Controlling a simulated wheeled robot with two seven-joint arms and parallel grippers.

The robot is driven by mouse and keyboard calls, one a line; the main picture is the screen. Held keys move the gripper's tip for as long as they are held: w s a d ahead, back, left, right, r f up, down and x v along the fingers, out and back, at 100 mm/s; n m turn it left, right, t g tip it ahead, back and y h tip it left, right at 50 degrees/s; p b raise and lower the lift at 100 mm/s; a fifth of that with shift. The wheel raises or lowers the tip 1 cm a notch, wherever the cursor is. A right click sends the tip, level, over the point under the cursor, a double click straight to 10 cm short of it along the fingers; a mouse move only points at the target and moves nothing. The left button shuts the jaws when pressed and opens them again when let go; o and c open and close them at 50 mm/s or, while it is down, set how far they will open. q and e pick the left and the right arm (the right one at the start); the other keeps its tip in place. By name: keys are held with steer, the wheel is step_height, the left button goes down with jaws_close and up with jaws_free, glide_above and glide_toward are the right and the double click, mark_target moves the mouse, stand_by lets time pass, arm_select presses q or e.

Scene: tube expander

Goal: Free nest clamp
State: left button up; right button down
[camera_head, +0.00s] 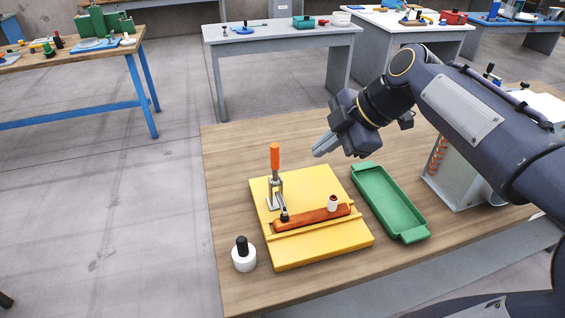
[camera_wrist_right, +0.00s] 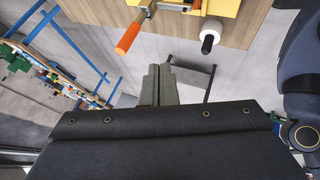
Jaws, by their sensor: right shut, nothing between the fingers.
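A toggle clamp (camera_head: 275,180) with an upright orange handle stands on the yellow fixture plate (camera_head: 320,254). Its black tip is at the left end of an orange-red bar (camera_head: 318,216) lying in the nest along the plate. My right gripper (camera_head: 318,152) is shut and empty, above and to the right of the orange handle, apart from it. In the right wrist view its fingers (camera_wrist_right: 160,72) are together, and the clamp handle (camera_wrist_right: 132,32) shows beyond them to the left. My left gripper is not in view.
A green tray (camera_head: 388,203) lies empty right of the plate. A white cylinder with a black knob (camera_head: 243,255) stands at the left front. A grey machine box (camera_head: 463,175) stands at the right. The wooden tabletop (camera_head: 235,148) is bare behind the plate.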

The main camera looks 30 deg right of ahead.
steer(key=p, duration=0.2)
glide_toward(275, 164)
step_height(275, 164, down, 4)
steer(key=a, duration=0.2)
steer(key=shift+w+a+n+p, duration=0.15)
steer(key=shift+w+n+p, duration=0.15)
steer(key=shift+w, duration=0.8)
